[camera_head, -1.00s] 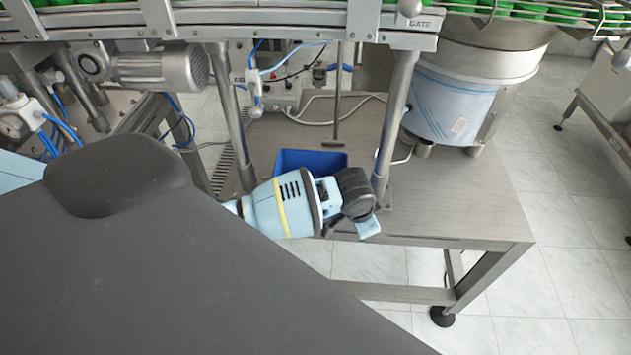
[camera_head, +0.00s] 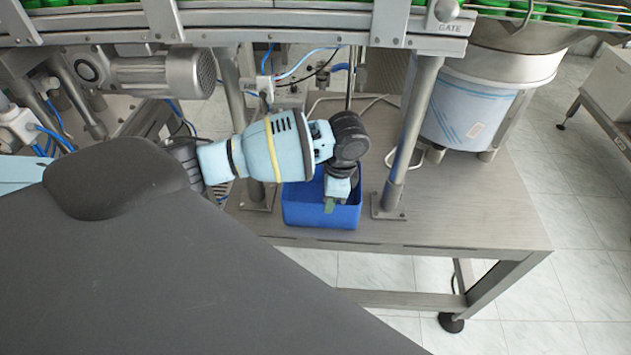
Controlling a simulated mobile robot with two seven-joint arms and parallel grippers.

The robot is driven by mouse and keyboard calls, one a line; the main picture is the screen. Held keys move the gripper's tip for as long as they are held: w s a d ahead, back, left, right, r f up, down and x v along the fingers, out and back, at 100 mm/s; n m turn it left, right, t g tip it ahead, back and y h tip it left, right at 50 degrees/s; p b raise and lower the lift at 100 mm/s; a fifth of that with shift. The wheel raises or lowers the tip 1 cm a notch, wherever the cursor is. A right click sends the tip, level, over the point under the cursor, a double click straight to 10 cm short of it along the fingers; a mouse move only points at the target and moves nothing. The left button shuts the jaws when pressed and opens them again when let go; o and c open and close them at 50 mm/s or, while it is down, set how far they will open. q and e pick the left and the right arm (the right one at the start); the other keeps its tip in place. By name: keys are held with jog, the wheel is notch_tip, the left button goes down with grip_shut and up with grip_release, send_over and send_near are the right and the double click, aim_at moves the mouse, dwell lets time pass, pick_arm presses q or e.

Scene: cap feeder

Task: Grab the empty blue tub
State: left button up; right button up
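The blue tub (camera_head: 315,215) stands on the grey table, between the metal posts under the conveyor. Its inside is partly hidden by my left arm, and no contents show in the part I can see. My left gripper (camera_head: 330,205) points down at the tub, with its fingertips over or just inside the tub's front part. I cannot tell whether the fingers touch the front wall, or how far apart they are. My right gripper is not in view.
A metal post (camera_head: 408,140) stands close to the right of the tub, and another post (camera_head: 243,120) is to its left. The conveyor (camera_head: 270,25) runs above. A steel feeder bowl (camera_head: 480,105) stands at the right. The table (camera_head: 470,205) is clear at front right.

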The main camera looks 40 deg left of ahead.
pick_arm(q)
jog(key=shift+s+a+f+m, duration=0.1)
jog(key=shift+s+a+m, duration=0.2)
jog(key=shift+s, duration=0.1)
jog(key=shift+f, duration=0.1)
jog(key=shift+a+f+b, duration=0.15)
jog(key=shift+a+f, duration=0.15)
jog(key=shift+f, duration=0.95)
jog(key=shift+a+f+b, duration=0.1)
jog(key=shift+a+f, duration=0.15)
jog(key=shift+f, duration=1)
jog(key=shift+a+f+b, duration=0.15)
jog(key=shift+a+f, duration=0.15)
jog(key=shift+f, duration=0.95)
grip_shut()
